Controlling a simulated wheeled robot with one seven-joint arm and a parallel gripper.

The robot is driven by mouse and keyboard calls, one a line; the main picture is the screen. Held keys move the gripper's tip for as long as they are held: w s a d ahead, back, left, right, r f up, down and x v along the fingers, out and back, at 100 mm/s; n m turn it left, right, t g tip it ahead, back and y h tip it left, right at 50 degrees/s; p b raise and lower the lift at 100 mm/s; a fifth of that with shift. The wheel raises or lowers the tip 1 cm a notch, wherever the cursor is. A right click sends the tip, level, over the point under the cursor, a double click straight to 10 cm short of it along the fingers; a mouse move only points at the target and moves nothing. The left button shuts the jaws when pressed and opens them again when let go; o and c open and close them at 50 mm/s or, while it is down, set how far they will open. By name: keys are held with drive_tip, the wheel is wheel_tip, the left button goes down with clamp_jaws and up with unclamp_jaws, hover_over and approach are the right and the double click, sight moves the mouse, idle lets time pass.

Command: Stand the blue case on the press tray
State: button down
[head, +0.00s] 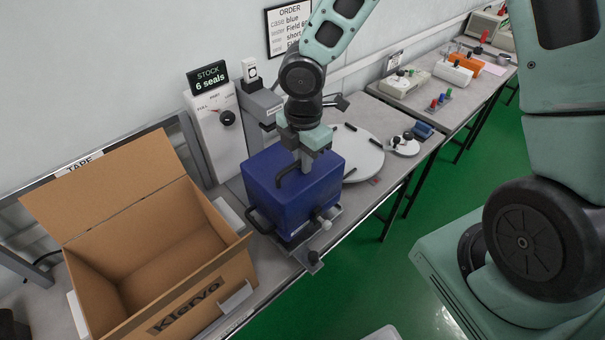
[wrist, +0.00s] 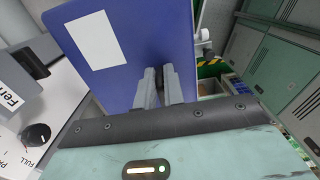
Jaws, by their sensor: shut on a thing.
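The blue case (head: 293,200) is upright at the press, with a black handle (head: 290,174) on top. My gripper (head: 304,160) comes down from above and is shut on that handle. In the wrist view, my gripper's fingers (wrist: 160,88) close in front of the blue case (wrist: 135,40), which bears a white label. The press tray (head: 318,246) shows as a grey edge at the foot of the case. The case hides most of it. I cannot tell whether the case rests on the tray or hangs just above it.
An open cardboard box (head: 160,245) stands close on the left. A white panel with a dial (head: 218,125) and the grey press head (head: 262,104) are behind. A round white turntable (head: 358,152) lies to the right. Green floor is free beyond the bench edge.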

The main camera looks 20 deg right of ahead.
drive_tip(key=shift+f, duration=1.8)
drive_tip(key=shift+f+b, duration=0.15)
drive_tip(key=shift+b, duration=0.15)
drive_tip(key=c, duration=1.5)
unclamp_jaws()
